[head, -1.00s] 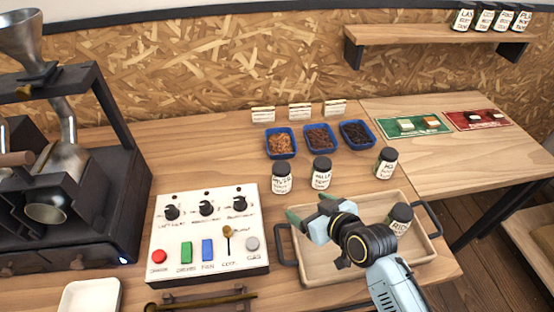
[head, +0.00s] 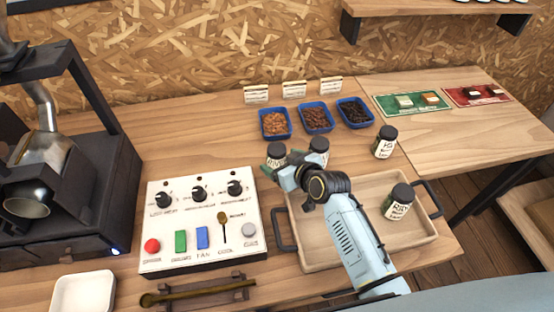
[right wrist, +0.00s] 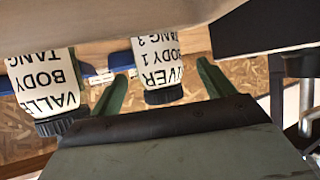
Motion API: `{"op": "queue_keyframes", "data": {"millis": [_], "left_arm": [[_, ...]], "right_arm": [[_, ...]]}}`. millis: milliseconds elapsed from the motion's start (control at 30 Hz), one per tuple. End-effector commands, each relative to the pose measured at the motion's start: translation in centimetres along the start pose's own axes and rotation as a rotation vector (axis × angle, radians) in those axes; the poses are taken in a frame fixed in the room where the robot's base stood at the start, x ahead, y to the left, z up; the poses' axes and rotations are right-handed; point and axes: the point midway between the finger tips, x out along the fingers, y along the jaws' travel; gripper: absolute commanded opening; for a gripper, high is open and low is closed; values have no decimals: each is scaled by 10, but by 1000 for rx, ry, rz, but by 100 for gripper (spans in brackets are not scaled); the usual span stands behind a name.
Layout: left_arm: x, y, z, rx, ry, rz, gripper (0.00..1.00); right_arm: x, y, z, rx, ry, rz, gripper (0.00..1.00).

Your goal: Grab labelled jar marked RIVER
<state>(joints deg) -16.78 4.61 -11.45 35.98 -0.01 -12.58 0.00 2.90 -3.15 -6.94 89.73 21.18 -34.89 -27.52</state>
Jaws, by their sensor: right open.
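The jar marked RIVER (head: 276,153) has a dark lid and a white label and stands on the wooden table, behind the tray and left of another jar. In the right wrist view the RIVER jar (right wrist: 160,70) appears upside down, between the two green fingers. My right gripper (head: 277,172) is open, just in front of this jar, and hides its lower part in the head view. Whether a finger touches it I cannot tell. The VALLE jar (head: 318,150) stands close beside it and shows outside the fingers in the wrist view (right wrist: 48,85). My left gripper is not in view.
A tray (head: 320,258) under my right arm holds a dark-lidded jar (head: 398,203). Another jar (head: 385,142) stands behind the tray. A control panel (head: 205,255) is at left. Blue bean dishes (head: 317,128) stand behind the jars.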

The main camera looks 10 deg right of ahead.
Motion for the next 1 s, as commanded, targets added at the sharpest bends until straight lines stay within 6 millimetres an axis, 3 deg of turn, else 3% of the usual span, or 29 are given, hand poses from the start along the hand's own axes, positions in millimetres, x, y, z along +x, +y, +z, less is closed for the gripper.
{"op": "queue_keyframes", "data": {"millis": [200,533,933,1000], "left_arm": [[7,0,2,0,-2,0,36],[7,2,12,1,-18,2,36],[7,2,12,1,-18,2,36],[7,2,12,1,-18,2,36]], "right_arm": [[28,2,-2,1,0,1,81],[32,2,-2,1,0,1,80],[32,2,-2,0,-1,1,27],[32,2,-3,0,2,1,27]]}}
